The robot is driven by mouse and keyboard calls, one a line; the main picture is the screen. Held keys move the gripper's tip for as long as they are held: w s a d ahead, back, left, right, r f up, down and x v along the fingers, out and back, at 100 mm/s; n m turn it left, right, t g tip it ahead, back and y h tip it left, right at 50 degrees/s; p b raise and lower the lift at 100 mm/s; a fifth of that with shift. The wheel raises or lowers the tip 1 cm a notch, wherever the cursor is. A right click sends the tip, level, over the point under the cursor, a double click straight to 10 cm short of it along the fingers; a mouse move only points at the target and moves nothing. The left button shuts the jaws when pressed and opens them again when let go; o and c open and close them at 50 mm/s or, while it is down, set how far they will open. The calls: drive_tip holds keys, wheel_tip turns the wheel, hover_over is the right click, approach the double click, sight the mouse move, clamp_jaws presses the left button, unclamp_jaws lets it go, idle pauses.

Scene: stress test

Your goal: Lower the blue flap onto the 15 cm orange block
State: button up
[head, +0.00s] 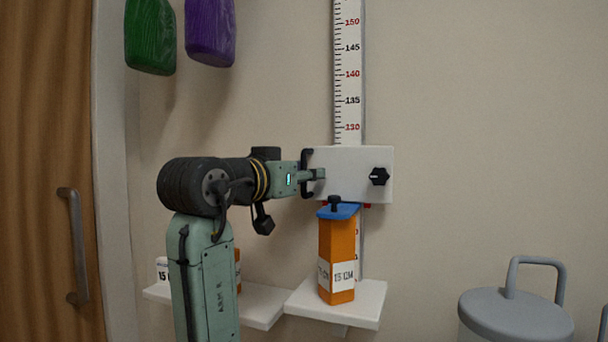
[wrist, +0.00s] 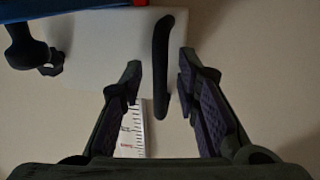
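The orange block (head: 337,245) with a 15 CM label stands upright on a white shelf. The blue flap (head: 346,212), with a black knob (head: 334,202), is at the block's top under a white box; I cannot tell if flap and block touch. The white box (head: 350,160) sits on the vertical ruler and has a black upright handle (head: 306,172) on its left side. My gripper (head: 317,175) is at this handle. In the wrist view my gripper (wrist: 160,84) is open, with the handle (wrist: 161,60) between its fingers and gaps on both sides. The flap (wrist: 22,10) shows top left.
The ruler (head: 348,70) runs up the wall, and a dark dial (head: 379,176) is on the box's right. A second white shelf (head: 262,303) with another orange block (head: 238,268) is partly behind my arm. A grey canister (head: 515,315) stands lower right.

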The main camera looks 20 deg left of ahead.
drive_tip(key=v, duration=1.2)
